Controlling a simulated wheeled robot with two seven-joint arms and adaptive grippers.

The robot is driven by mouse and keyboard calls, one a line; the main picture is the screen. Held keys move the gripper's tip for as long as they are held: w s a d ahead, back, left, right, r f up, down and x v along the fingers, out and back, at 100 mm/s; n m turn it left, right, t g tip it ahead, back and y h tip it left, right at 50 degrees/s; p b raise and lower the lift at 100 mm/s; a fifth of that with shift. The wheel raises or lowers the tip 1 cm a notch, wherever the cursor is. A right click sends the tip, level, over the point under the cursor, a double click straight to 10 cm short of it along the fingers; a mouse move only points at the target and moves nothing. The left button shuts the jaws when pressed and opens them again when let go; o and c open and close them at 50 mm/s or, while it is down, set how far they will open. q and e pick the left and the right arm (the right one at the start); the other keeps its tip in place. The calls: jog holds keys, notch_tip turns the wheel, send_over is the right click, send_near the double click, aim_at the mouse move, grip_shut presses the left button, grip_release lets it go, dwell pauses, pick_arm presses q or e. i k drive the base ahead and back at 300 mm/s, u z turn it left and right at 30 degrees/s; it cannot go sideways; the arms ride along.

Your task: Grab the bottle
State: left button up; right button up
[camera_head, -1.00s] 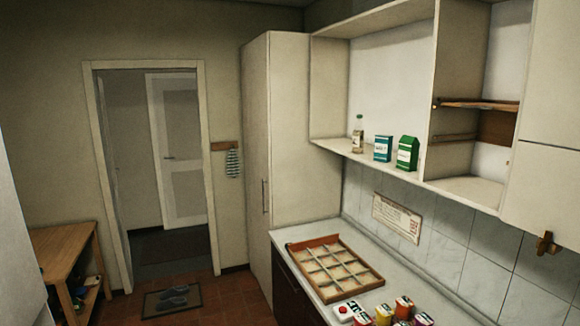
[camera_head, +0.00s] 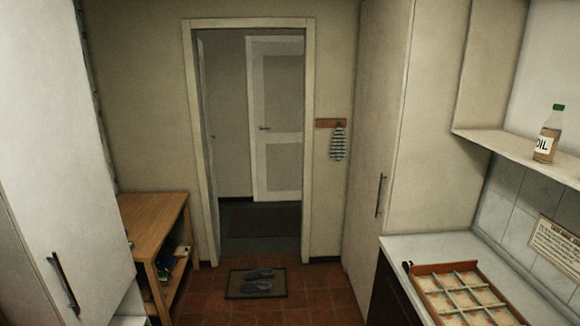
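The bottle (camera_head: 547,137) is clear with a yellowish content, a green cap and a white label reading "OIL". It stands upright on the open wall shelf (camera_head: 500,146) at the right of the head view. Neither of my grippers shows in the head view, so I cannot see either one near the bottle.
Below the shelf, a wooden divided tray (camera_head: 440,268) lies on the white counter (camera_head: 405,248). A tall cabinet (camera_head: 420,140) stands left of it. A doorway is ahead, with slippers on a mat (camera_head: 240,293) before it. A wooden side table (camera_head: 150,212) and a white cabinet (camera_head: 60,160) are left.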

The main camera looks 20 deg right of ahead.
aim_at(550, 133)
jog(key=i, duration=1.9)
jog(key=z, duration=0.7)
jog(key=i, duration=0.95)
jog(key=z, duration=1.75)
jog(key=i, duration=0.7)
jog(key=z, duration=0.55)
